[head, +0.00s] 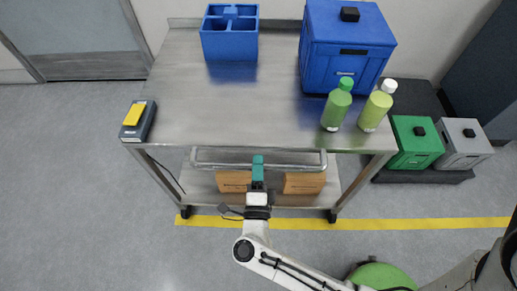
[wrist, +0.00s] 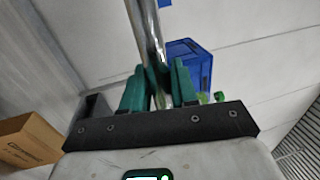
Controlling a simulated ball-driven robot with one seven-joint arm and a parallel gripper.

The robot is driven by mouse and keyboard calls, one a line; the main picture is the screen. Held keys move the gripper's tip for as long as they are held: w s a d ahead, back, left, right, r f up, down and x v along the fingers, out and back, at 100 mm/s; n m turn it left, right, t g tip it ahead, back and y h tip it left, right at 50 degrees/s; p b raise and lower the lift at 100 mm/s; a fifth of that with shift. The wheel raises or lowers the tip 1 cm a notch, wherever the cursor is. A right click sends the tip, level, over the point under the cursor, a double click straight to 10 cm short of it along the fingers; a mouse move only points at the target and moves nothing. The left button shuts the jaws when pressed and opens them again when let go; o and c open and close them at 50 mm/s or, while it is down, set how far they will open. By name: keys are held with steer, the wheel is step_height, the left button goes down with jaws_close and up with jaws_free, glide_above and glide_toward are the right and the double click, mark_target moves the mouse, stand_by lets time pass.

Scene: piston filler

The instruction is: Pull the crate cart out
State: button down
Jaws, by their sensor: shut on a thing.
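The cart (head: 205,110) is a steel table with a lower shelf and dark casters, standing in the middle of the head view. A metal bar handle (head: 222,166) runs along its near side, below the top. My gripper (head: 257,161), with green fingers, is shut on this handle near its middle. In the wrist view the bar (wrist: 147,30) runs down between the fingers of my gripper (wrist: 160,80). On the cart top stand an open blue divided crate (head: 230,42) and a lidded blue crate (head: 345,62).
A green-capped bottle (head: 336,108), a white-capped bottle (head: 376,108) and a dark device with a yellow top (head: 135,116) stand near the top's front edge. Brown boxes (head: 304,183) lie on the lower shelf. Green (head: 417,150) and grey (head: 463,150) crates stand right. Floor is clear left.

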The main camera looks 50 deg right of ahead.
steer(key=shift+r+v, duration=0.2)
steer(key=shift+v, duration=0.95)
steer(key=shift+r+v, duration=0.15)
steer(key=shift+v, duration=1.05)
steer(key=c, duration=1)
jaws_free()
steer(key=b+v, duration=0.1)
steer(key=v, duration=0.9)
steer(key=shift+s+a+b, duration=0.3)
steer(key=shift+a, duration=0.1)
